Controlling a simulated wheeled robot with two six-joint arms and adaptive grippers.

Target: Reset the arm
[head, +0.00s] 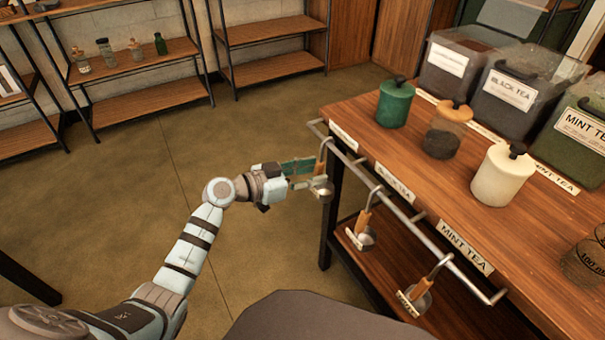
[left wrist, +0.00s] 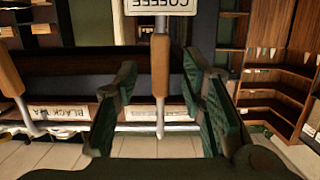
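My left gripper (head: 308,172) is at the far left end of the metal rail, at the leftmost hanging scoop (head: 322,187). In the left wrist view the gripper (left wrist: 163,85) is open, with dark green finger pads on both sides of the scoop's wooden handle (left wrist: 160,75). Gaps show between the pads and the handle. The scoop hangs from the rail (head: 408,212). A "COFFEE" label (left wrist: 160,6) shows upside down at the top of the wrist view. My right gripper is not in view.
Two more scoops (head: 362,232) (head: 416,296) hang along the rail. The wooden table (head: 425,165) carries a green canister (head: 395,104), a glass jar (head: 446,132), a white canister (head: 502,176) and labelled tea bins (head: 516,92). Open floor (head: 110,210) lies left; shelves (head: 140,95) stand behind.

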